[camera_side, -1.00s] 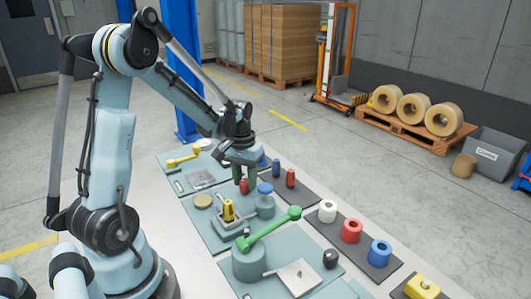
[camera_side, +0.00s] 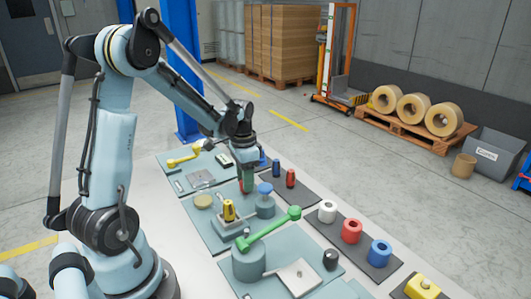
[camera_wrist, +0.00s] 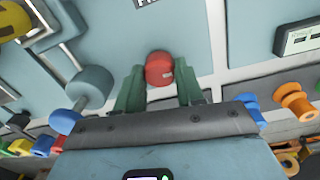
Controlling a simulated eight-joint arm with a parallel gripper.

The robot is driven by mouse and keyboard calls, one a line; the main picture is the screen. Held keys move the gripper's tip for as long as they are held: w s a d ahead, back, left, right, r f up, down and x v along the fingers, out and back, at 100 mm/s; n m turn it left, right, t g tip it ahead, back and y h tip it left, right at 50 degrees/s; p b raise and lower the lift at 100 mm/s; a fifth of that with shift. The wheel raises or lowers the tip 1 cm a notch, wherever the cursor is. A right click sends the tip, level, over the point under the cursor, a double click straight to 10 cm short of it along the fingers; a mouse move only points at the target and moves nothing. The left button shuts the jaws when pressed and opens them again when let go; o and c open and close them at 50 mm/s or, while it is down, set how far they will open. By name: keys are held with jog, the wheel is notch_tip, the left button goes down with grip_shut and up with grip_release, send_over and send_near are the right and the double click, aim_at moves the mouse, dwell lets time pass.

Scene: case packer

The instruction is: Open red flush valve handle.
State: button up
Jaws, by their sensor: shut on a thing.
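The red flush valve handle (camera_wrist: 158,69) is a rounded red knob on a grey-blue panel. In the wrist view it sits between the two green fingertips of my gripper (camera_wrist: 160,80). My gripper (camera_side: 246,180) is shut on it. In the side view the fingers point down at the panel and hide nearly all of the red handle; only a sliver of red shows beside them. I cannot tell the angle to which the handle is turned.
A blue-topped grey valve (camera_side: 265,189) stands close by, also in the wrist view (camera_wrist: 90,88). A yellow piece (camera_side: 228,210) and a green lever (camera_side: 270,229) are nearer the camera. Red and blue spools stand on a dark strip (camera_side: 318,206).

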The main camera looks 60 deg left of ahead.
dwell(0.5)
jog(key=o, duration=1)
jog(key=shift+o, duration=0.2)
notch_tip(320, 180, up, 12)
jog(key=shift+a, duration=0.15)
